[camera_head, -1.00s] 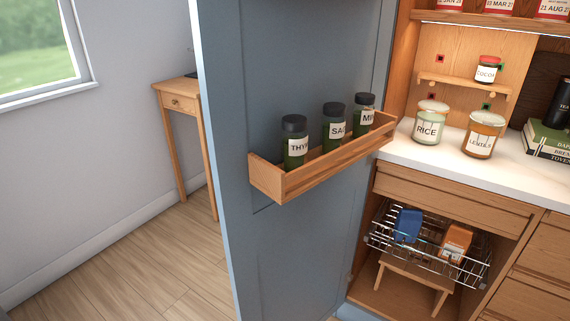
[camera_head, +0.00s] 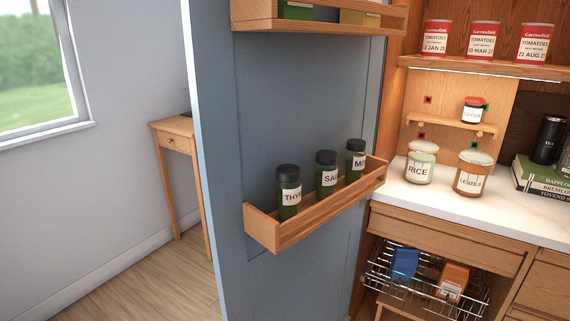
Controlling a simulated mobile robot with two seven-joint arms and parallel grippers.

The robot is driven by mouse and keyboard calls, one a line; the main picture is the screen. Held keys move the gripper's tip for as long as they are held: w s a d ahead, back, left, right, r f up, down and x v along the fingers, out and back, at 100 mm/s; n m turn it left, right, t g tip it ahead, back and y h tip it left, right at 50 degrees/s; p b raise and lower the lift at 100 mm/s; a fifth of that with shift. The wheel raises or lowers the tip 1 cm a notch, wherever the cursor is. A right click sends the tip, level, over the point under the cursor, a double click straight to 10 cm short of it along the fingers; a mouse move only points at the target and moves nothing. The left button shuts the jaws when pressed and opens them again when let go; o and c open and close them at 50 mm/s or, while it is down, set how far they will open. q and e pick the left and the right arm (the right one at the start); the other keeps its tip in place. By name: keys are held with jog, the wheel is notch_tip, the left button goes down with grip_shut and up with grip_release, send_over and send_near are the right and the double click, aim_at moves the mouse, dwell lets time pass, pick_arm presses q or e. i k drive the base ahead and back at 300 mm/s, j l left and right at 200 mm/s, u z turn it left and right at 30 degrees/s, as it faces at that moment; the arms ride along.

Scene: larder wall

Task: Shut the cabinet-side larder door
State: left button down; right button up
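The blue larder door (camera_head: 300,100) stands open on the left side of the cabinet, its inner face towards me. A wooden door rack (camera_head: 320,212) on it holds three dark-capped spice jars, labelled THYME-like (camera_head: 288,192), SAGE-like (camera_head: 326,175) and one starting MI (camera_head: 355,160). A second rack (camera_head: 320,24) higher up holds a green and a yellowish item, cut by the top edge. The door's free edge (camera_head: 205,150) is nearer to me on the left. Neither of my grippers is in view.
The white counter (camera_head: 440,202) holds the rice jar (camera_head: 420,165), the lentils jar (camera_head: 472,172), books (camera_head: 540,178) and a black canister (camera_head: 549,138). A wire basket (camera_head: 425,285) sits below. A small wooden table (camera_head: 175,127) stands behind the door. Floor at lower left is clear.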

aim_at(267, 91)
jog(key=j+z, duration=0.2)
jog(key=j, duration=0.3)
jog(key=j+z, duration=0.25)
jog(key=j, duration=0.2)
jog(key=k+j+z, duration=0.2)
jog(key=j, duration=0.25)
jog(key=j+z, duration=0.3)
jog(key=j, duration=0.15)
jog(key=j+z, duration=0.25)
jog(key=j, duration=0.2)
jog(key=i+j+z, duration=0.2)
jog(key=j+z, duration=0.2)
jog(key=j, duration=0.15)
jog(key=i+j+z, duration=0.35)
jog(key=j, duration=0.2)
jog(key=j+z, duration=0.2)
jog(key=j, duration=0.2)
jog(key=z, duration=0.15)
